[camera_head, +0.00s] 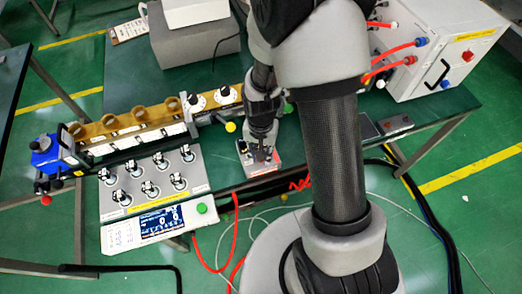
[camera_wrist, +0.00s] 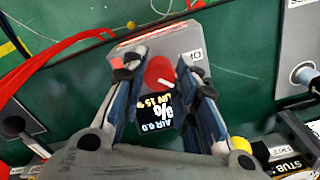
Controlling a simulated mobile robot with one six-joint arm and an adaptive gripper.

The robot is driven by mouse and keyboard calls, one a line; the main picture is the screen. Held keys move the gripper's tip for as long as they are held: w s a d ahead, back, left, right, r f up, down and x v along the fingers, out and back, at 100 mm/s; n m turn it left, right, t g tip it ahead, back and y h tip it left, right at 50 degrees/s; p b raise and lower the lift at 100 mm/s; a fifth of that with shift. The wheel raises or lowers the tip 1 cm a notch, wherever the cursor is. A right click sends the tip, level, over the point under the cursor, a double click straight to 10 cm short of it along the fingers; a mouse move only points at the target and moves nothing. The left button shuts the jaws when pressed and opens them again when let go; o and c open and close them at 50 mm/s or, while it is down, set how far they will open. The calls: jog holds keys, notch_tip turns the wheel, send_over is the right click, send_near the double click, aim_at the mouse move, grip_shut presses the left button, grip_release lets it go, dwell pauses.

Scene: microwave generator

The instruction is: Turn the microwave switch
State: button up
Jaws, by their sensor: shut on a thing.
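A small grey box (camera_head: 243,157) sits near the front edge of the green table, below my gripper (camera_head: 262,150). In the wrist view the same box (camera_wrist: 190,40) shows a round red knob (camera_wrist: 158,72) with a white mark and a black display (camera_wrist: 154,112) with lit digits. My gripper (camera_wrist: 153,68) has one finger on each side of the red knob and is shut on it. The exact contact at the fingertips is hard to see. In the head view my gripper hides the knob.
A panel with several knobs (camera_head: 110,205) stands left of the box. A brass waveguide row (camera_head: 112,124) lies behind it. A white cabinet (camera_head: 420,75) with red cables stands at the right. Loose cables hang at the table's front.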

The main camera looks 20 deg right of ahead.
jog(key=shift+m, duration=1.2)
jog(key=o, duration=1)
jog(key=shift+o, duration=0.2)
notch_tip(320, 180, up, 12)
jog(key=s+r+n+t, duration=0.4)
jog(key=s+r+n, duration=0.4)
jog(key=s+r, duration=0.7)
notch_tip(320, 180, up, 3)
jog(key=shift+f+n+t, duration=0.2)
jog(key=shift+n+t, duration=0.1)
jog(key=shift+n, duration=0.1)
